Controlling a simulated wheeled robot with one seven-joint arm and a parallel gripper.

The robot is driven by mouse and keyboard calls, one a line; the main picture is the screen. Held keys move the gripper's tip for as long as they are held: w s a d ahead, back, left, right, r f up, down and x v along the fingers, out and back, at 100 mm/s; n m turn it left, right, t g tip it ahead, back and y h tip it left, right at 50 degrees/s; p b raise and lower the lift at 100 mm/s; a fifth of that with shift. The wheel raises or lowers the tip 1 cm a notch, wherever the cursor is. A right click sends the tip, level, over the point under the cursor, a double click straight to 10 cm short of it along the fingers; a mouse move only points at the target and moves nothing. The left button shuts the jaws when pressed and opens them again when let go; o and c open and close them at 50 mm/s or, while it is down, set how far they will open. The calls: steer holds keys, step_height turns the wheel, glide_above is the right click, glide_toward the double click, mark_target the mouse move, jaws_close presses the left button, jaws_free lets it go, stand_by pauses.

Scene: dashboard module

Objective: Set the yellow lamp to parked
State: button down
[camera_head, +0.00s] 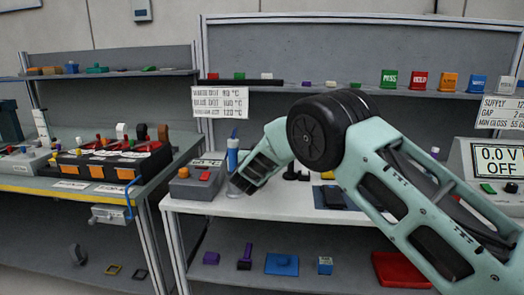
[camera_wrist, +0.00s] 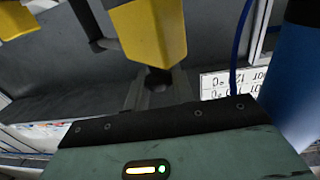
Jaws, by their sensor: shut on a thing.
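In the wrist view a yellow tapered block (camera_wrist: 148,32), which I take for the yellow lamp, stands just ahead of my gripper (camera_wrist: 158,84). A dark stub joins its near end, between my dark fingers. My gripper is shut on it, though the exact contact is hard to make out. In the head view my gripper (camera_head: 240,186) reaches down beside the grey box with an orange button (camera_head: 184,173), at the left end of the white table. The lamp cannot be made out there, and my gripper may hide it.
A blue cylinder (camera_head: 232,153) stands close behind my gripper; it also fills the right side of the wrist view (camera_wrist: 292,85). Another yellow piece (camera_wrist: 16,20) is cut off at top left. A black-and-orange module (camera_head: 112,165) stands on the left bench. A white sign (camera_head: 220,102) hangs behind.

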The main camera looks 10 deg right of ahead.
steer(key=c, duration=1.2)
jaws_free()
steer(key=b+v, duration=0.2)
steer(key=v, duration=1.5)
steer(key=shift+s+a, duration=0.15)
steer(key=shift+s, duration=0.05)
steer(key=shift+c, duration=0.4)
